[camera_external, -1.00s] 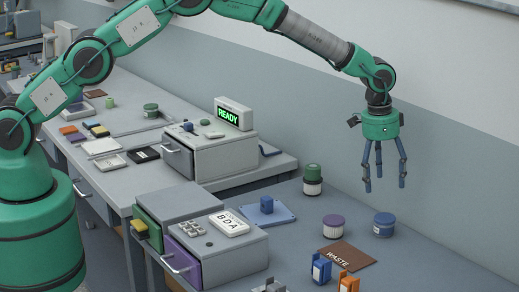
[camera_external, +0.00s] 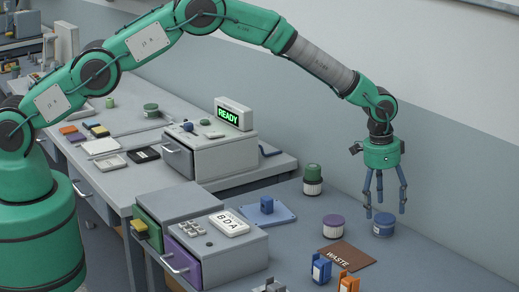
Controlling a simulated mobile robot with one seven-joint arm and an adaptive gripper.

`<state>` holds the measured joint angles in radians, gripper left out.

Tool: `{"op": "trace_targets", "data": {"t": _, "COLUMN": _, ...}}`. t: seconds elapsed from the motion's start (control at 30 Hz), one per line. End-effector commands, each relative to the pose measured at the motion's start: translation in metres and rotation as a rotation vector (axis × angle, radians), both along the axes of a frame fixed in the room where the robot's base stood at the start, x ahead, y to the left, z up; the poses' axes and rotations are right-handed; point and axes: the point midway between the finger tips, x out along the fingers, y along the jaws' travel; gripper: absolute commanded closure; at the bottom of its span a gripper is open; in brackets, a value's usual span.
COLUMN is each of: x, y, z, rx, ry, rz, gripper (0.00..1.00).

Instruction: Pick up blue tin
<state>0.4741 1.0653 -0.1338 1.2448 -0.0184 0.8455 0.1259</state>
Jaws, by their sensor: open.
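The blue tin (camera_external: 383,227) stands upright on the right bench, near its back edge. It is a short round tin with a blue lid and a pale band on its side. My gripper (camera_external: 385,209) points straight down just above the tin, with its blue fingers spread and nothing between them. The fingertips are around the height of the lid or a little above it. I cannot tell whether any finger touches the tin.
A purple-lidded tin (camera_external: 333,225) stands close on the left, and a green-lidded jar (camera_external: 312,180) farther back. A brown WASTE mat (camera_external: 347,254) lies in front. Orange (camera_external: 348,282) and blue (camera_external: 321,268) holders stand nearer. The bench right of the tin is clear.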

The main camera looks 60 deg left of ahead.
Motion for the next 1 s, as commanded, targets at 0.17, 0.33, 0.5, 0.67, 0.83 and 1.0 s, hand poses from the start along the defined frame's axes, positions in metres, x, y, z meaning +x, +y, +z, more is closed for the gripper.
{"op": "trace_targets", "data": {"t": 0.17, "x": 0.001, "y": -0.001, "z": -0.006, "rx": -0.001, "ry": -0.001, "rz": 0.000, "gripper": 0.29}}
{"op": "trace_targets", "data": {"t": 0.33, "x": 0.001, "y": -0.001, "z": -0.007, "rx": -0.001, "ry": -0.001, "rz": 0.000, "gripper": 0.29}}
{"op": "trace_targets", "data": {"t": 0.5, "x": 0.001, "y": -0.001, "z": -0.008, "rx": 0.000, "ry": 0.000, "rz": 0.000, "gripper": 0.29}}
{"op": "trace_targets", "data": {"t": 0.67, "x": 0.002, "y": -0.001, "z": -0.014, "rx": 0.001, "ry": 0.001, "rz": 0.000, "gripper": 0.29}}
{"op": "trace_targets", "data": {"t": 0.83, "x": 0.003, "y": -0.002, "z": -0.029, "rx": 0.001, "ry": 0.002, "rz": 0.000, "gripper": 0.29}}
{"op": "trace_targets", "data": {"t": 1.0, "x": 0.005, "y": -0.004, "z": -0.046, "rx": 0.001, "ry": 0.001, "rz": 0.000, "gripper": 0.29}}
